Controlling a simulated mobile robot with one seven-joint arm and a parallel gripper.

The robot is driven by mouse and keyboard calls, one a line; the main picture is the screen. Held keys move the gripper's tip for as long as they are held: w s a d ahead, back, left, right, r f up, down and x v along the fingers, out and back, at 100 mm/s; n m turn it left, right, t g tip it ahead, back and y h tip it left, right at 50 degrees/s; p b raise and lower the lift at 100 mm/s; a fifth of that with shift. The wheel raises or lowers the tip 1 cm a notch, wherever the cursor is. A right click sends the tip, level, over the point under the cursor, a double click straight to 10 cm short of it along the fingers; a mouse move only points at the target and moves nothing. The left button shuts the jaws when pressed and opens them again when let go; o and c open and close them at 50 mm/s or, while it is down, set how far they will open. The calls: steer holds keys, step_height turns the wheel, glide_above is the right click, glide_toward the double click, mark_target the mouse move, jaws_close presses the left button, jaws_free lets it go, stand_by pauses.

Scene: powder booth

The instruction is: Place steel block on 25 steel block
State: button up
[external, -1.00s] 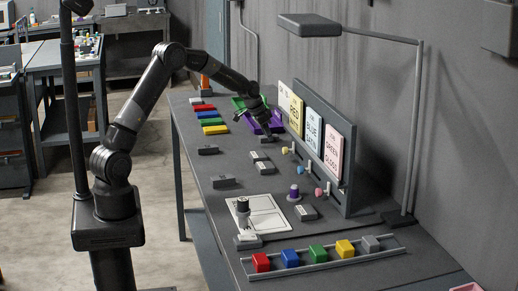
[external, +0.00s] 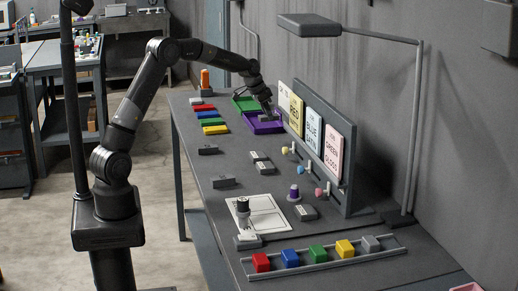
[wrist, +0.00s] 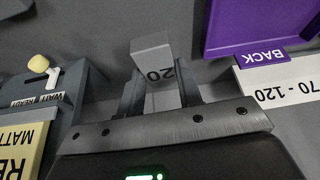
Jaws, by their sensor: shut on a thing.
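My gripper (wrist: 160,92) is shut on a grey steel block (wrist: 152,60) marked 20, which shows between the fingers in the wrist view. In the external view my gripper (external: 267,112) is at the back of the bench, raised and overlapping the purple tray (external: 251,128). Several dark grey blocks with pale labels lie on the bench, including one left of centre (external: 208,150), one nearer (external: 223,182) and a pair in the middle (external: 262,168). Their labels are too small to read, so I cannot tell which is the 25 steel block.
A green tray (external: 243,103) is beside the purple one. An upright panel with cards (external: 333,150) runs along the right. A rail of coloured cubes (external: 318,254) is at the front. A lamp (external: 309,24) overhangs the panel. Bare bench lies around the blocks.

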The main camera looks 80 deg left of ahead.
steer(key=s+d+r+n, duration=0.2)
steer(key=s+d+r, duration=0.4)
steer(key=s+d, duration=0.35)
steer(key=s+d+f+n+y, duration=0.1)
steer(key=s+d, duration=0.3)
steer(key=s, duration=0.4)
steer(key=s+d+n, duration=0.1)
steer(key=s+d, duration=0.3)
steer(key=s, duration=0.4)
glide_above(210, 146)
steer(key=s, duration=0.2)
steer(key=f, duration=0.7)
steer(key=shift+w+d+f, duration=0.1)
steer(key=shift+w+d, duration=0.1)
steer(key=shift+w, duration=0.05)
steer(key=shift+f, duration=1.95)
steer(key=shift+f, duration=0.1)
steer(key=o, duration=1.1)
steer(key=shift+f, duration=0.1)
